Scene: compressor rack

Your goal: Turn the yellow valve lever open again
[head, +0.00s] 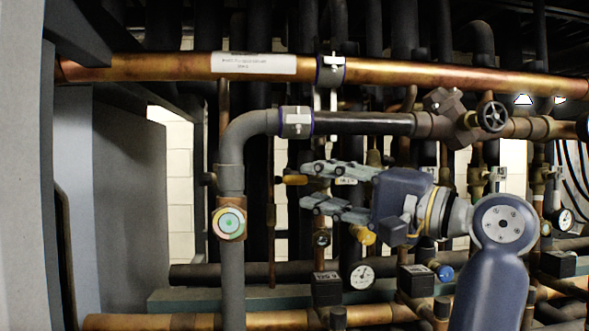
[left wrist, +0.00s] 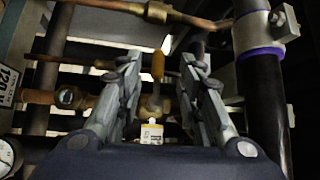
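The yellow valve lever (head: 291,180) shows in the head view just left of the fingertips and points left. In the left wrist view the lever (left wrist: 157,66) lies between the two fingers, with dark gaps on both sides. Its brass valve body (left wrist: 154,103) sits below it in that view, with a small label (left wrist: 152,134). My left gripper (head: 304,186) is open, its grey fingers one above the other. Its fingertips also show in the left wrist view (left wrist: 160,60). Whether the lever is at their depth is hard to tell. My right gripper is not in view.
A grey elbow pipe (head: 232,150) with a round gauge stands left of the gripper. A copper pipe (head: 430,75) and a black handwheel (head: 492,117) are above. A second yellow part (head: 363,235) and a dial gauge (head: 361,276) are below. Pipes crowd the space behind.

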